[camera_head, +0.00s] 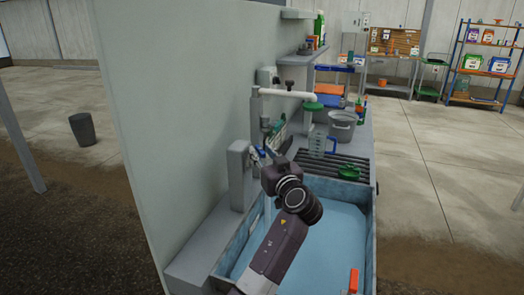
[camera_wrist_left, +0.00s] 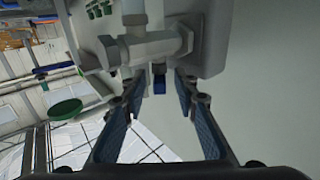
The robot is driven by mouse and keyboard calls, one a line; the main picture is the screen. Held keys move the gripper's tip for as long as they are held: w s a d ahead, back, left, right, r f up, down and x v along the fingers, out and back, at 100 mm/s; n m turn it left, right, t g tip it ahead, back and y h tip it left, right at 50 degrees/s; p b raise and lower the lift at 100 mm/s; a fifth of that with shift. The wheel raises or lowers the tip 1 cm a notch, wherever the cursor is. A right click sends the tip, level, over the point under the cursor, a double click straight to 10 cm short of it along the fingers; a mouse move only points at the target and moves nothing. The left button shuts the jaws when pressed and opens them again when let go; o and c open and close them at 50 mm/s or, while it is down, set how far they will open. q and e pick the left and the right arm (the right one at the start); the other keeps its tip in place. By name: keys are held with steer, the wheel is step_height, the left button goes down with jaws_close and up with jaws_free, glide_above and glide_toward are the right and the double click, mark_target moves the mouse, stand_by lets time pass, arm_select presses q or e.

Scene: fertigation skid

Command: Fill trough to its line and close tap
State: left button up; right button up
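The blue trough (camera_head: 371,235) lies below my left arm. Its inside shows a flat light-blue surface (camera_head: 335,235), and I cannot make out a fill line. An orange piece (camera_head: 353,281) sits at its near right edge. A thin pale-blue vertical streak drops toward the trough, perhaps water. My left gripper (camera_head: 264,155) reaches over the trough to the wall-side fittings. In the left wrist view it is open (camera_wrist_left: 157,88), its two blue-padded fingers on either side of a small blue handle (camera_wrist_left: 158,77) below the grey tap body (camera_wrist_left: 155,45). Contact is unclear. My right gripper is not in view.
A tall pale panel (camera_head: 175,120) stands left of the trough. Behind the trough are a dark slatted rack (camera_head: 335,165), a green disc (camera_head: 349,172), a grey bucket (camera_head: 342,125) and a white pipe (camera_head: 287,94). The floor at right is clear.

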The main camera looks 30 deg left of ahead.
arm_select(q)
jaws_close()
steer(key=shift+a+m+t+h, duration=0.1)
steer(key=shift+m+t+h, duration=0.2)
steer(key=shift+t, duration=0.1)
steer(key=shift+s+a+r+m+t+h+p, duration=0.1)
steer(key=shift+s+m+t+h+p, duration=0.05)
steer(key=shift+m+t+h+p, duration=0.65)
steer(key=m+t+h+p, duration=0.2)
steer(key=h+p, duration=0.1)
steer(key=m+t+h+p, duration=0.1)
steer(key=m+h+p, duration=0.1)
steer(key=shift+s+a+r, duration=0.15)
steer(key=shift+a, duration=0.15)
steer(key=shift+f+m+t+h+p, duration=0.2)
steer(key=shift+m+t+h+p, duration=0.8)
steer(key=shift+h, duration=0.8)
steer(key=shift+p, duration=0.3)
